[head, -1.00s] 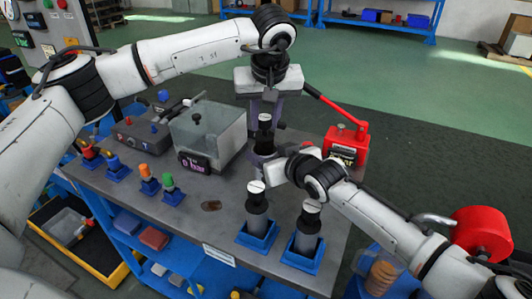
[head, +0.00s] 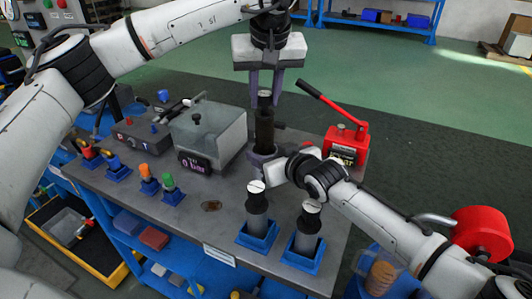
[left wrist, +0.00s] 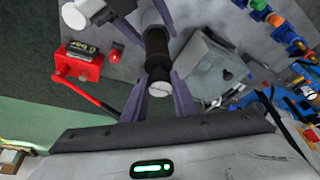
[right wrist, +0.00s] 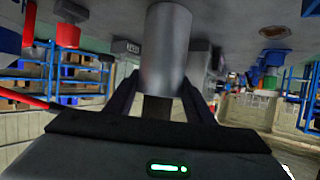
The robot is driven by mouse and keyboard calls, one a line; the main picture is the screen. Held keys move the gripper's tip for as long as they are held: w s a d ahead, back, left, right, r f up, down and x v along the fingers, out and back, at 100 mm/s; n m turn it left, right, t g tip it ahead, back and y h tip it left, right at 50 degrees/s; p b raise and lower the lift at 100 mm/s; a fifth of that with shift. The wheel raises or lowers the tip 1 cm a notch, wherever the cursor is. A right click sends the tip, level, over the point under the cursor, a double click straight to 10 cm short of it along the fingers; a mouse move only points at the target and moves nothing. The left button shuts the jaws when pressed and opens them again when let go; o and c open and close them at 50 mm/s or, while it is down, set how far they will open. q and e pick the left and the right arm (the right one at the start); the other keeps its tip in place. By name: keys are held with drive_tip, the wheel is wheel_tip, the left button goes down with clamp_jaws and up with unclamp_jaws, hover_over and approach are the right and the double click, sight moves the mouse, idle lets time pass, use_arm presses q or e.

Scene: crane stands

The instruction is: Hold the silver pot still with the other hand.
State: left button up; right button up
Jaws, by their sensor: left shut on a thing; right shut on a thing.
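The silver pot (right wrist: 165,45) is a smooth metal cylinder at the grey bench, large in the right wrist view. In the head view only part of the pot (head: 258,160) shows. My right gripper (head: 272,170) is shut on it from the right, low down. A black cylinder (head: 264,128) with a pale top stands upright out of the pot. My left gripper (head: 265,95) is shut on its upper end from above. The left wrist view shows its pale slotted end (left wrist: 159,89) between the purple fingers. The contact of the right fingers is partly hidden.
Two similar dark cylinders stand in blue holders (head: 256,240) (head: 302,256) at the bench front. A red hand pump (head: 345,150) stands right of the pot, its lever slanting up left. A clear box with a gauge (head: 210,135) stands to the left.

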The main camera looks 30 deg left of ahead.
use_arm(q)
drive_tip(key=shift+r, duration=1.7)
use_arm(e)
drive_tip(key=o, duration=1.3)
drive_tip(key=shift+s+d+r, duration=0.1)
drive_tip(key=shift+s+d, duration=0.2)
drive_tip(key=shift+d, duration=0.1)
drive_tip(key=v, duration=1.1)
